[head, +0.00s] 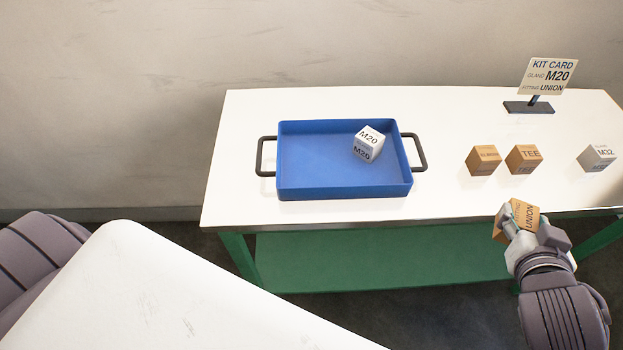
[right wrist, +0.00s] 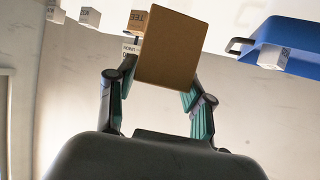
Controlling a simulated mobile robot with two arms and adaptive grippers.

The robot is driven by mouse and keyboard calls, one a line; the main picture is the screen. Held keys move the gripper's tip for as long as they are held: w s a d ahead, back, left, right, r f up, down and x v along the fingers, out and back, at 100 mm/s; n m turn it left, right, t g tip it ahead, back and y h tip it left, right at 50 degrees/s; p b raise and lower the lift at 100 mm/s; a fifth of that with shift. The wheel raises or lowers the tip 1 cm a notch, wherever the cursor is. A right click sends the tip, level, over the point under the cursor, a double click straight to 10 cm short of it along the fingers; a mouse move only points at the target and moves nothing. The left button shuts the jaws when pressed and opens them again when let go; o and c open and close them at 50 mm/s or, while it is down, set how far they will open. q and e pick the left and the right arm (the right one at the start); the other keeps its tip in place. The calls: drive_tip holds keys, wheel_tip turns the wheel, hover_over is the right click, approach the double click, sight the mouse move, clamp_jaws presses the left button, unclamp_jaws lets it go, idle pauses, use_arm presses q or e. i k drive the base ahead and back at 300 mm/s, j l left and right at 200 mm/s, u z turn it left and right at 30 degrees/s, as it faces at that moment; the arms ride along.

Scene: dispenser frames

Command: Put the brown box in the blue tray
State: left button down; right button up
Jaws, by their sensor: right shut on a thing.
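A brown box (head: 525,215) marked UNION is in my right gripper (head: 513,226), near the front edge of the table at the right. In the right wrist view the brown box (right wrist: 170,48) fills the space between the two fingers of the right gripper (right wrist: 158,95), which is shut on it. The blue tray (head: 300,190) lies on the table left of its middle, with a white M20 box (head: 368,145) inside. The tray also shows in the right wrist view (right wrist: 292,35). My left gripper is not in view.
Two more brown boxes stand right of the tray, one (head: 483,160) beside one marked TEE (head: 522,159). A white M32 box (head: 597,158) is further right. A kit card (head: 548,77) reading M20 and UNION stands behind. The white table (head: 250,105) is clear between tray and boxes.

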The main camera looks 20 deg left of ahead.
sight(312, 165)
drive_tip(key=k+j+u, duration=0.1)
drive_tip(key=j, duration=0.95)
drive_tip(key=i+j, duration=0.3)
drive_tip(key=j+u, duration=0.05)
